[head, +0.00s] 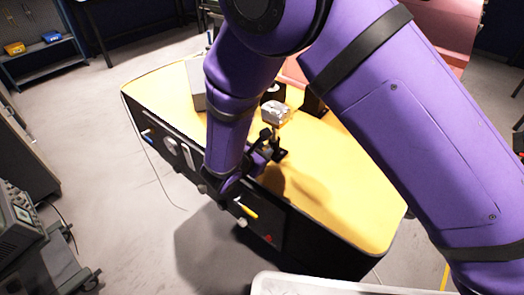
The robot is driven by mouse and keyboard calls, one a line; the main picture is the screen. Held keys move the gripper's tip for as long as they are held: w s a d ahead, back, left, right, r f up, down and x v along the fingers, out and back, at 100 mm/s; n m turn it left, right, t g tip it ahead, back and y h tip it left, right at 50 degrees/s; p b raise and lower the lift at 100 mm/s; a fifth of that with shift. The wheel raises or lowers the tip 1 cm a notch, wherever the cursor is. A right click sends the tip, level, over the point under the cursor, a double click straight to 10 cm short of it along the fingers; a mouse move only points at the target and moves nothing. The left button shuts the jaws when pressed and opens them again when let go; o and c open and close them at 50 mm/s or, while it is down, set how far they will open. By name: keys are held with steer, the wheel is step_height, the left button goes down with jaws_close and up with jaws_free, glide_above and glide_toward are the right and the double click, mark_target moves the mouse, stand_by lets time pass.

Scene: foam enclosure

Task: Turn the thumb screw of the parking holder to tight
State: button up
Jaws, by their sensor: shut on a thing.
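The parking holder (282,154) is a small black stand on the yellow table top near its front edge. A silver metal part (275,113) shows just above and behind it. My gripper (262,147) is at the black holder, at the end of my purple arm, and is shut on a small dark part there. That part appears to be the thumb screw, but it is too small and too covered by my gripper to make out its shape or how far it is turned.
The yellow table top (340,190) is clear on the right. A grey box (197,84) stands at its left, and a black block (315,102) stands behind the holder. A yellow-handled item (246,210) is on the black front panel. A pale tray edge (330,284) is at the bottom.

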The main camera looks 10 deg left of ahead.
stand_by(0.4)
steer(key=o, duration=0.9)
steer(key=shift+s, duration=0.1)
steer(key=v, duration=1)
steer(key=shift+s+r, duration=0.15)
steer(key=shift+s, duration=0.2)
